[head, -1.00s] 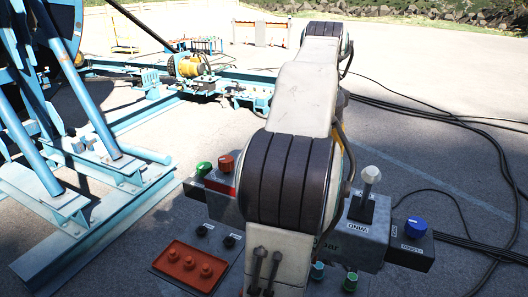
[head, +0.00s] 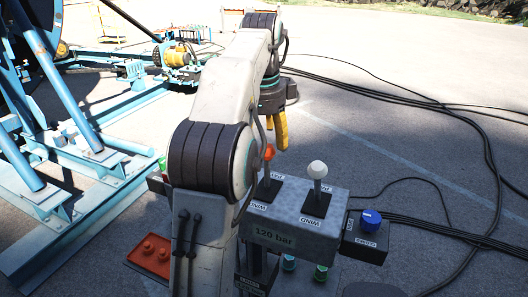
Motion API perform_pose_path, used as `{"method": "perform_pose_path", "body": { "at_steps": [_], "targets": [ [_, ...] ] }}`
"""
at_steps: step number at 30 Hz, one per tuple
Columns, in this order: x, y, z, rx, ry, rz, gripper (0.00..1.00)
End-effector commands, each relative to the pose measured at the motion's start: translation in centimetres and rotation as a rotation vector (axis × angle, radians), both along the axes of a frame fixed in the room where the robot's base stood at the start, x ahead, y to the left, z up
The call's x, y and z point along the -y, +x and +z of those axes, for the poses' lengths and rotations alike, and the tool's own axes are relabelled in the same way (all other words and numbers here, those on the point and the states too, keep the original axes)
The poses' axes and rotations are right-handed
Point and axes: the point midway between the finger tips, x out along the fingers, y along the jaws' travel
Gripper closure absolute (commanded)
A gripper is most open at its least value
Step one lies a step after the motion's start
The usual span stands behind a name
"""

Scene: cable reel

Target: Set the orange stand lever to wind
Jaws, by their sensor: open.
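The orange stand lever (head: 268,153) stands on the left of the grey control box (head: 290,238), in a black slot plate. A label reading WIND lies at the near end of its plate. The lever looks roughly upright; its exact setting is hard to tell. My gripper (head: 278,138), with yellow fingers, is open and points down above and a little beyond the orange knob. Whether it touches the lever cannot be told. My arm covers the left side of the box. A white-knobbed lever (head: 317,171) stands to the right, also with a WIND label.
A blue knob (head: 371,217) sits on a dark box at the right. A red panel (head: 152,254) lies at the left, beside the blue steel frame (head: 75,185). Black cables (head: 420,150) cross the open ground at right.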

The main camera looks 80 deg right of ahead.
Motion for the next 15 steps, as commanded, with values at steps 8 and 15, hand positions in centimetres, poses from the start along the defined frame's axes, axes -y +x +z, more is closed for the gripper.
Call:
{"method": "perform_pose_path", "body": {
  "at_steps": [8, 15],
  "targets": [
    [0.5, 0.0, -2.9, 0.0, 0.001, 0.002, 0.36],
    [0.9, 0.0, -4.6, -0.001, 0.0, 0.003, 0.36]
  ]
}}
